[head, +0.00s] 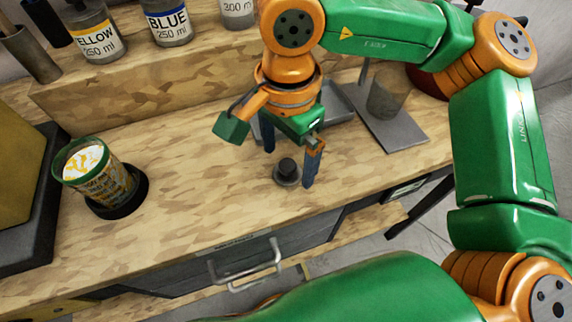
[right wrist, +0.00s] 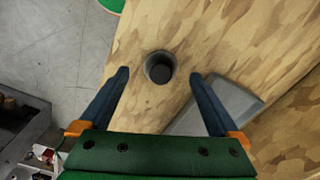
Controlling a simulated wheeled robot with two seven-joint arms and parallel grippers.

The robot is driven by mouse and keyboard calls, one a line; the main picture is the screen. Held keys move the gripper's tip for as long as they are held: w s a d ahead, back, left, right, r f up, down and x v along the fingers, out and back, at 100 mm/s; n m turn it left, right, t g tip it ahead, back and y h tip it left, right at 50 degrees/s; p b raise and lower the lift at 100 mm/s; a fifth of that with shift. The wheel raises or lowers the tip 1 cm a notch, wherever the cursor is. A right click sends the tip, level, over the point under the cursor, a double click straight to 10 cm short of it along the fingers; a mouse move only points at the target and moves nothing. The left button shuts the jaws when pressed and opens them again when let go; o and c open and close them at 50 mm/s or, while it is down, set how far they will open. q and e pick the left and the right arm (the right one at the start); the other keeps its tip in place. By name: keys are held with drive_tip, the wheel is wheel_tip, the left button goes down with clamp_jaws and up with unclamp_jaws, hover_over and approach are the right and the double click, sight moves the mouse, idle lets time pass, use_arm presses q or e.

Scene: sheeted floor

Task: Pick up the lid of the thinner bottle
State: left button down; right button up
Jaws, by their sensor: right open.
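A small dark round lid (head: 286,170) with a raised top and wider base rests on the wooden workbench, near its front edge. It also shows in the right wrist view (right wrist: 160,68), ahead of and between the fingers. My right gripper (head: 288,168) is open and empty, pointing down with its blue fingers on either side of the lid. In the right wrist view the gripper (right wrist: 160,74) shows clear gaps between both fingers and the lid. No bottle is readably labelled thinner; one bottle (head: 238,10) at the top edge has its name cut off. My left gripper is out of view.
Yellow (head: 98,38) and blue (head: 168,22) bottles stand on the raised shelf. An open paint-streaked can (head: 98,178) stands on a dark round base at left. A grey tray (head: 340,106) and a stand with a cup (head: 390,96) are behind right. A drawer handle (head: 245,268) juts out in front.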

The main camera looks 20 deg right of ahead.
wheel_tip(320, 180, down, 2)
drive_tip(key=shift+w+f, duration=0.1)
drive_tip(key=c, duration=1.4)
